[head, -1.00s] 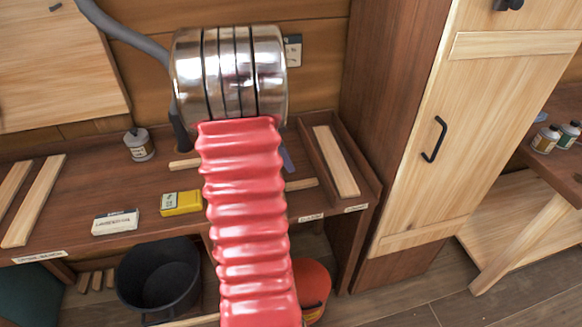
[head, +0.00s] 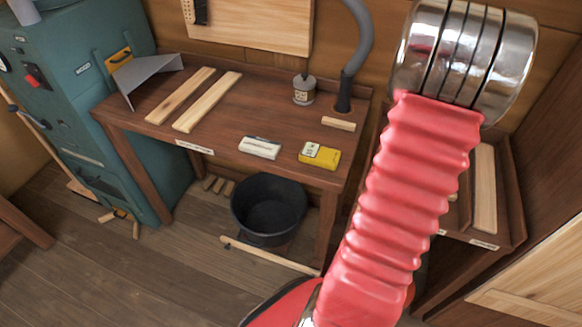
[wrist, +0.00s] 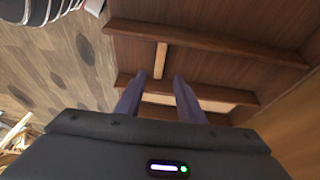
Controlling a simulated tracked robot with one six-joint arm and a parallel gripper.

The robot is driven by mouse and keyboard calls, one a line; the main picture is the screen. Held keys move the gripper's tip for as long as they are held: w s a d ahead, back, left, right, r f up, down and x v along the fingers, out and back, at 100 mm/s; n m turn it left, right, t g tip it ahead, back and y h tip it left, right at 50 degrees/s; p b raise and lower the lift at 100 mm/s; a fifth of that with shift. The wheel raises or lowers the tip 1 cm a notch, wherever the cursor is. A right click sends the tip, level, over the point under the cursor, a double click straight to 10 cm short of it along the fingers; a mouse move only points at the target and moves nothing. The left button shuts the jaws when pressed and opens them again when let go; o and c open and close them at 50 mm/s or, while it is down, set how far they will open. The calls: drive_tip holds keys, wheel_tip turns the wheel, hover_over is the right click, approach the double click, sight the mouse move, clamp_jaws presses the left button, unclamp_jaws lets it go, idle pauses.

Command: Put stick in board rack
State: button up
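In the wrist view a pale wooden stick (wrist: 160,60) lies across a brown compartment, between two dark rails. My gripper (wrist: 158,82) shows as two dark purple fingers, apart, with nothing seen held between them; the stick shows beyond their tips. The rack (wrist: 215,45) has another compartment nearer the gripper body, where a pale board (wrist: 215,104) lies, partly hidden by the fingers. In the head view the rack (head: 512,215) is at the right with a board (head: 484,188) in it. My red arm hides much of the rack there, and the gripper is out of sight.
The workbench (head: 225,125) holds two pale boards (head: 207,102), a short wooden piece (head: 338,124), a yellow box (head: 320,155), a white box (head: 260,147) and a small can (head: 304,90). A black bucket (head: 268,205) stands below. A teal cabinet (head: 105,130) is at left.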

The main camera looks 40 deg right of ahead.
drive_tip(key=w+a+r+n+t, duration=0.2)
drive_tip(key=w+a+r+n, duration=0.3)
drive_tip(key=a, duration=0.3)
drive_tip(key=w+a+r+n+t+h, duration=0.15)
drive_tip(key=w+a+n, duration=0.25)
drive_tip(key=w+a, duration=0.4)
drive_tip(key=w+a+r+n+t, duration=0.1)
drive_tip(key=w+a+r+n, duration=0.35)
drive_tip(key=a, duration=0.45)
drive_tip(key=s+a+r+n+t+y, duration=0.1)
drive_tip(key=s+a+n+t+y, duration=0.1)
drive_tip(key=a+n, duration=0.6)
drive_tip(key=s+a+r+n+t+y, duration=0.1)
drive_tip(key=a+n, duration=0.7)
drive_tip(key=a, duration=1.1)
drive_tip(key=shift+s+a+r+t+y, duration=0.2)
drive_tip(key=shift+s+t+y, duration=0.2)
drive_tip(key=shift+t, duration=0.55)
